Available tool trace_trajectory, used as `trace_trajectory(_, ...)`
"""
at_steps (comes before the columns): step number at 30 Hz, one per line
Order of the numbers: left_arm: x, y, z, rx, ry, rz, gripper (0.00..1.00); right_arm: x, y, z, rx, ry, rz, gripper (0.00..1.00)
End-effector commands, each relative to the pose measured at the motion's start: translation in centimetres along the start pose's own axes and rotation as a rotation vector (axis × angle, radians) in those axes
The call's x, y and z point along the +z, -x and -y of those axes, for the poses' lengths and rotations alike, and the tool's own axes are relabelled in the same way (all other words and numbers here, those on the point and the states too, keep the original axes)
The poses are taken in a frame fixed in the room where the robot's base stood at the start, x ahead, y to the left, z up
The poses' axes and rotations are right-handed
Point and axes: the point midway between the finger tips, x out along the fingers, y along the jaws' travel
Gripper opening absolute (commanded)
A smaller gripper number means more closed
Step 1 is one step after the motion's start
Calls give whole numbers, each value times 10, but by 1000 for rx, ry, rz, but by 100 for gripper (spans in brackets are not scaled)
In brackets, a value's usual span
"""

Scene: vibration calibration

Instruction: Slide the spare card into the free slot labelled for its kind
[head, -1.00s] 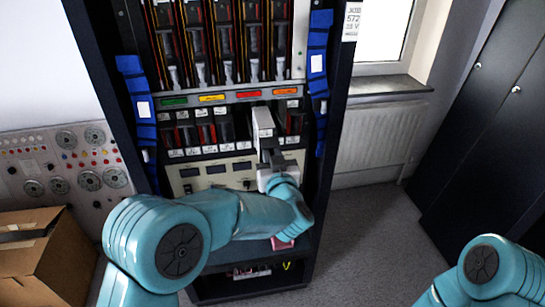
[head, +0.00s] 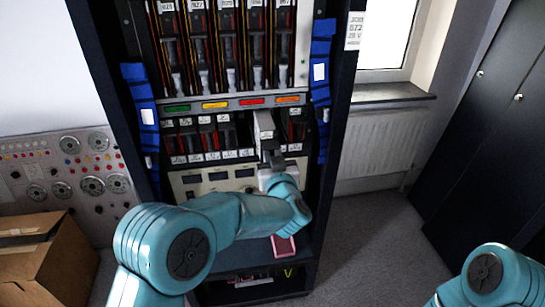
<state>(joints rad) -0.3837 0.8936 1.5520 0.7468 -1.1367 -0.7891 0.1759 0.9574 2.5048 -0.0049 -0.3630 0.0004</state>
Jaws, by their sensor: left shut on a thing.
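The spare card (head: 263,124) is a pale, narrow upright piece at the lower card row of the dark rack, right of centre. My left gripper (head: 271,158) is shut on its near end, in front of the rack. The card lines up with a gap between the dark modules to its left and those to its right. How deep it sits is hard to tell. Above this row runs a strip with green (head: 177,108), yellow (head: 215,105), red (head: 252,101) and orange (head: 288,99) labels; their text is too small to read. My right gripper is out of view.
Blue straps (head: 320,72) hang on both rack posts. Below the row is a pale panel (head: 215,187) with small displays. A pink tray (head: 283,247) lies on the lower shelf. A cardboard box (head: 45,258) stands left; dark cabinets (head: 490,150) stand right. Floor between is clear.

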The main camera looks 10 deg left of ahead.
Motion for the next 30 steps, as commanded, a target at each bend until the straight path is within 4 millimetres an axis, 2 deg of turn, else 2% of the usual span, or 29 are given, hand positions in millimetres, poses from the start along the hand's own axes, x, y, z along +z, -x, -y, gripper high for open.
trace_trajectory(13, -1, -29, 1, -1, 0, -3, 0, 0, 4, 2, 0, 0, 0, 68)
trace_trajectory(25, -1, -32, 1, -1, 0, -3, 0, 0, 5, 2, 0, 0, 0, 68)
trace_trajectory(30, -1, -41, 0, -1, 1, -2, 0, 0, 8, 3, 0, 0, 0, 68)
